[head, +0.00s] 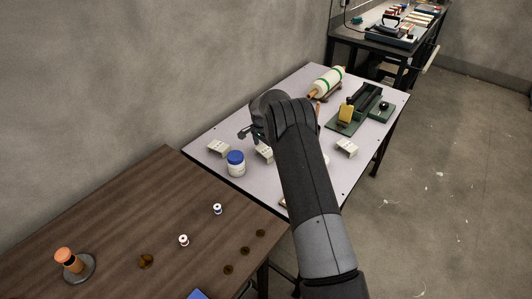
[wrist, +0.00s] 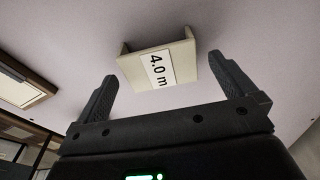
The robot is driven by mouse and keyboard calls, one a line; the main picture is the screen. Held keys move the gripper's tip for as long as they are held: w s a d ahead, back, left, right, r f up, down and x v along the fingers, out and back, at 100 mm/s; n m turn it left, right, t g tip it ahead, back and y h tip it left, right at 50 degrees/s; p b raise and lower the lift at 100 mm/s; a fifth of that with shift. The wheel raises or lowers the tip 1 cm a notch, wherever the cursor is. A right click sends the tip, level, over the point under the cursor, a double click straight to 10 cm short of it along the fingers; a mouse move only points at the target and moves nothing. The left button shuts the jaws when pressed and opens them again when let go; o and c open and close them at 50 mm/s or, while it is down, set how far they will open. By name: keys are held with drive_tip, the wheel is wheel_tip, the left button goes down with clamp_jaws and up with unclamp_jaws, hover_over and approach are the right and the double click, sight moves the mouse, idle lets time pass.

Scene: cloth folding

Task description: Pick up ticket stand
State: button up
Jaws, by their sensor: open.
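A cream ticket stand (wrist: 135,67) with a white label reading "4.0 m" shows in the wrist view, ahead of my gripper (wrist: 162,70). The two dark fingers are spread apart, one on each side of the stand's near end, with nothing held between them. In the head view, my gripper (head: 247,132) is over the light table, partly hidden by my arm. Small cream stands sit on that table at the left (head: 218,148), beside the jar (head: 265,155) and right of my arm (head: 346,147). I cannot tell which one is in the wrist view.
A white jar with a blue lid (head: 236,164) stands close by the stands. A roller (head: 326,82) and a green-based device (head: 358,108) are farther back on the light table (head: 205,172). A brown table (head: 120,225) with small items is in front.

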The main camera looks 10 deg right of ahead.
wheel_tip(320, 180, down, 2)
drive_tip(key=shift+w+d+f, duration=0.1)
drive_tip(key=shift+f, duration=0.15)
drive_tip(key=shift+c, duration=0.3)
drive_tip(key=c, duration=1)
